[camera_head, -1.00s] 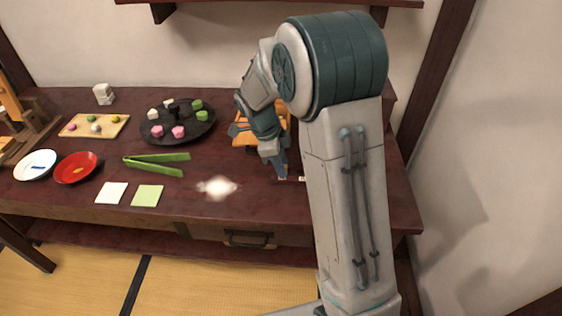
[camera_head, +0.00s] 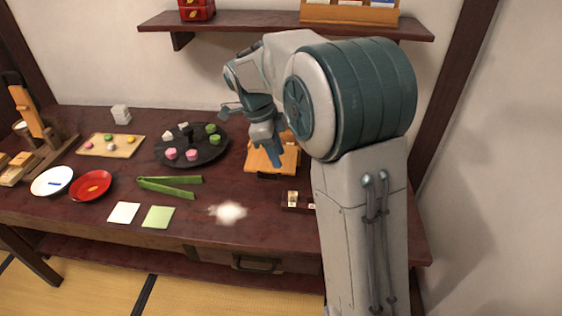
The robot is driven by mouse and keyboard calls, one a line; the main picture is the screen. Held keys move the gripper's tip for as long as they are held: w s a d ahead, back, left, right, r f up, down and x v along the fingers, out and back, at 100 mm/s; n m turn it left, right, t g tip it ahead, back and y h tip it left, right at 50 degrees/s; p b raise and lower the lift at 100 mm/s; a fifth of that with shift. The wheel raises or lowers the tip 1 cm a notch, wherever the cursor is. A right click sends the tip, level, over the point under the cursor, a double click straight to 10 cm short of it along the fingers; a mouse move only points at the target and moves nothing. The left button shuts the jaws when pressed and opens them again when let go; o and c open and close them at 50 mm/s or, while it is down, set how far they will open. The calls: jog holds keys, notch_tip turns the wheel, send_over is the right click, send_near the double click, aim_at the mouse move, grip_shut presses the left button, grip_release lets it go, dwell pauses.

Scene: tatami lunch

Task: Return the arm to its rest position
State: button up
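My arm rises at the right of the head view and bends over at a large teal joint. My gripper (camera_head: 275,155) points down above the orange-brown wooden board (camera_head: 288,157) at the back right of the dark table (camera_head: 230,185). Its fingers are small and seen edge-on, so I cannot tell whether they are open or shut. I see nothing held in it.
Left of my gripper stands a round black tray (camera_head: 216,152) with pink, white and green sweets. Green tongs (camera_head: 168,188), a red plate (camera_head: 91,185) and a white plate (camera_head: 51,181) lie further left. A small box (camera_head: 291,199) sits near my arm. A shelf (camera_head: 285,25) hangs above.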

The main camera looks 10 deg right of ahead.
jog(key=shift+r, duration=0.2)
jog(key=s+d+r+n+t+y+p, duration=0.1)
jog(key=s+r+n+p, duration=0.4)
jog(key=s+n, duration=0.5)
jog(key=s+d+r+n+t+y+p, duration=0.2)
jog(key=s+r+n+p, duration=0.3)
jog(key=s+n, duration=0.6)
jog(key=shift+s+d+r+t+p, duration=0.3)
jog(key=shift+s+d+t+p, duration=0.2)
jog(key=shift+s+d, duration=0.05)
